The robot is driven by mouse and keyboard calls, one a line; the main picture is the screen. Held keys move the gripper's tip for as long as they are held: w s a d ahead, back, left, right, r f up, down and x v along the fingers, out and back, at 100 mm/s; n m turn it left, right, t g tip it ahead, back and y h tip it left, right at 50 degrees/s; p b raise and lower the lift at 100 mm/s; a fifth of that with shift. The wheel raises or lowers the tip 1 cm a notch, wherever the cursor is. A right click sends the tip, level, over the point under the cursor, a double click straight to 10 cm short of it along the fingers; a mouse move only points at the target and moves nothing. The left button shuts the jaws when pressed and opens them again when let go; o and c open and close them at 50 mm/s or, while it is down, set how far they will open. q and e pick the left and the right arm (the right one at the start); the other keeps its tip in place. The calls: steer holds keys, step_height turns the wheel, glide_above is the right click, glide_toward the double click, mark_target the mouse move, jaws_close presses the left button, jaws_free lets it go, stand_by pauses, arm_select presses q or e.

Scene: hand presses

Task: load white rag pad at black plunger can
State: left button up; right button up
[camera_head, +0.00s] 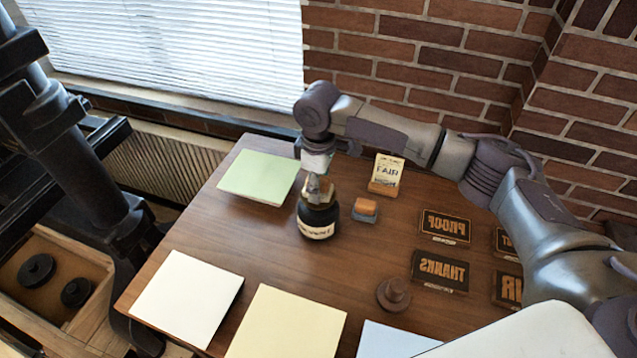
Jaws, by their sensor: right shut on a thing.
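The black plunger can (318,222), with a pale label band, stands upright on the wooden table. My right gripper (319,182) points down directly over the can's top. It is shut on a small pale thing (319,196), which I take to be the white rag pad. The fingers hide most of this pad, and I cannot tell whether it touches the can's plunger. My left gripper is not in view.
A block with an orange-brown top (366,207) sits right of the can, before a small card stand (386,174). Letter plates (440,270) and a round brown knob (393,294) lie to the right. Paper stacks (188,297) line the front; a green one (259,176) lies left.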

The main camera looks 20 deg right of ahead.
steer(key=shift+s+f+p, duration=0.1)
steer(key=shift+f+p, duration=0.05)
steer(key=shift+p, duration=0.2)
stand_by(1.3)
step_height(320, 180, up, 7)
steer(key=p, duration=0.8)
stand_by(0.8)
